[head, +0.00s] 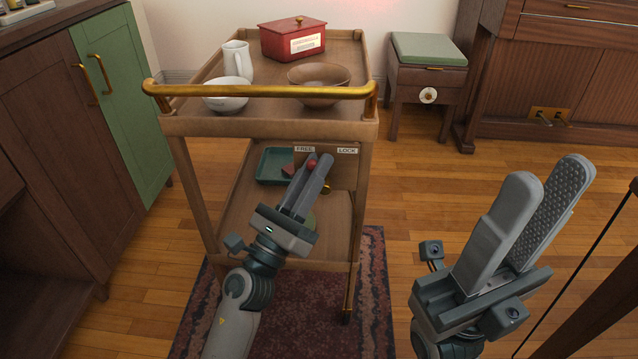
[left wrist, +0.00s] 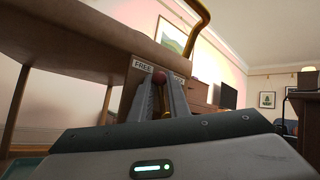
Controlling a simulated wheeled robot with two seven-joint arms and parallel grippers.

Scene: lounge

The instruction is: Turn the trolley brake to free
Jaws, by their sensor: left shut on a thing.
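The wooden trolley (head: 270,128) stands on the rug, with a brake panel (head: 340,172) under its top shelf. The panel has a FREE label (head: 305,149) on the left and a LOCK label (head: 347,151) on the right. The fingers hide most of the lever. My right gripper (head: 548,188) is open and empty, right of the trolley.
The trolley's top holds a red box (head: 292,40), a white jug (head: 237,62), a white bowl (head: 228,94) and a brown bowl (head: 319,84). A brass handle (head: 262,91) runs along the near edge. A green-doored cabinet (head: 125,100) stands left. Floor between trolley and stool (head: 428,75) is clear.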

